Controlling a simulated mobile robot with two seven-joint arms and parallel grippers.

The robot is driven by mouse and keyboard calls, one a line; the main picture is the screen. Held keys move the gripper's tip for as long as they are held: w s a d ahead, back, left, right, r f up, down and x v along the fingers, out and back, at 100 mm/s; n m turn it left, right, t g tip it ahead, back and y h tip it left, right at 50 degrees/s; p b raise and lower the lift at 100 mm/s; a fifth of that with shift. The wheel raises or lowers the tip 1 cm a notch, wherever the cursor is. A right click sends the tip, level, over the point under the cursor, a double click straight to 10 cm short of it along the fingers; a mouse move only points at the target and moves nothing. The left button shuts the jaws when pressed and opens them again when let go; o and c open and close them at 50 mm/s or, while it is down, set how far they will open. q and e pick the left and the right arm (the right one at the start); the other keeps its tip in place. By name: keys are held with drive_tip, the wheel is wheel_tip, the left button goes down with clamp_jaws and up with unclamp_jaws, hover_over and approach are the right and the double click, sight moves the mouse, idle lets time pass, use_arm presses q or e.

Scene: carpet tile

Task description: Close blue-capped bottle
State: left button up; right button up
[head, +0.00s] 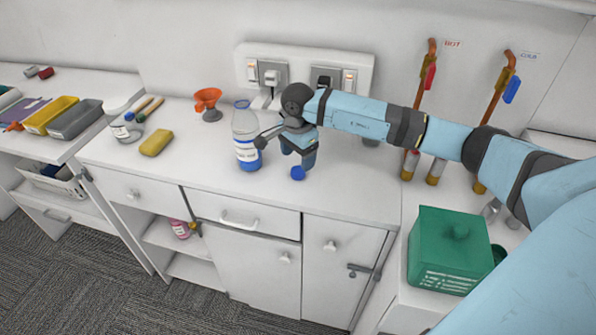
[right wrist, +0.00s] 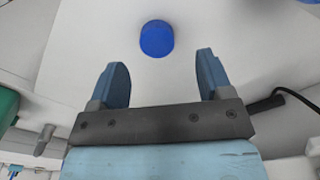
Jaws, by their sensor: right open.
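The clear bottle (head: 246,124) stands upright on the counter with a white label and blue liquid low inside. Its neck shows a blue ring and no cap on top. A small round blue cap (head: 297,173) lies on the counter to the right of the bottle. My right gripper (head: 300,160) is just above and behind the cap, pointing down, open and empty. In the right wrist view the cap (right wrist: 157,38) lies beyond the open fingertips (right wrist: 163,62), roughly in line with the gap between them. My left gripper is not in view.
Wall sockets (head: 305,72) are behind. A green box (head: 447,250) is at the right. The counter front is clear.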

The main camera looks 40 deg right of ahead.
sight(299, 170)
wheel_tip(299, 170, down, 5)
drive_tip(key=shift+s+r+p, duration=0.1)
drive_tip(key=shift+r+p, duration=0.1)
drive_tip(key=shift+p, duration=0.3)
drive_tip(key=shift+c, duration=0.5)
drive_tip(key=c, duration=0.9)
